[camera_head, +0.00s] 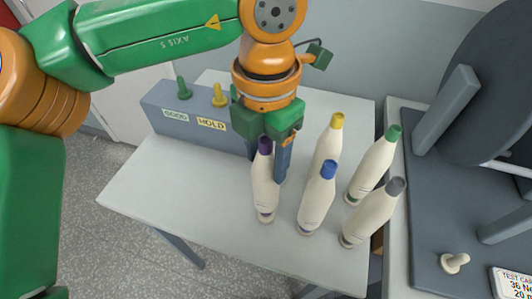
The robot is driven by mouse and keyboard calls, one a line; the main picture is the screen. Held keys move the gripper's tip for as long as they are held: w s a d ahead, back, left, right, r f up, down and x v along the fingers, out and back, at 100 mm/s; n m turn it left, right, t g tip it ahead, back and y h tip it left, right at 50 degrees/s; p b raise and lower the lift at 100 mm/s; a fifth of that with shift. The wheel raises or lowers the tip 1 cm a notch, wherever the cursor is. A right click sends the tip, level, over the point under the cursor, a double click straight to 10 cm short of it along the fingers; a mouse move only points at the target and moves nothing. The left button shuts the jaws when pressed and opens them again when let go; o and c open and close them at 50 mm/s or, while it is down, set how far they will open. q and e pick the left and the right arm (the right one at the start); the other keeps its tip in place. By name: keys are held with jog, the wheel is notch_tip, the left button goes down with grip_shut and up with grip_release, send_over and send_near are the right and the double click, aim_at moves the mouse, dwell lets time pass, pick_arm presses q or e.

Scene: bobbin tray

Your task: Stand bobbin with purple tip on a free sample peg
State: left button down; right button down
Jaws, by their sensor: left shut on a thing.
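The bobbin with the purple tip (264,190) is pale and tall, and stands roughly upright at the front of a light table. My left gripper (275,160) comes down from above and is shut on its upper part, just around the purple tip. I cannot tell whether its base touches the table. My right gripper is not in view.
Close to the right stand bobbins with blue (317,200), yellow (327,150), green (374,168) and grey (372,214) tips. A dark machine (470,130) stands at the far right, with a short cream peg (455,262) in front. The table's left part is clear.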

aim_at(266, 140)
pick_arm(q)
jog(key=shift+f+b, duration=0.7)
jog(key=shift+f, duration=0.15)
jog(key=shift+c, duration=0.6)
grip_release()
jog(key=shift+r, duration=0.1)
notch_tip(266, 140, up, 7)
jog(key=shift+f+p, duration=0.1)
jog(key=shift+p, duration=0.2)
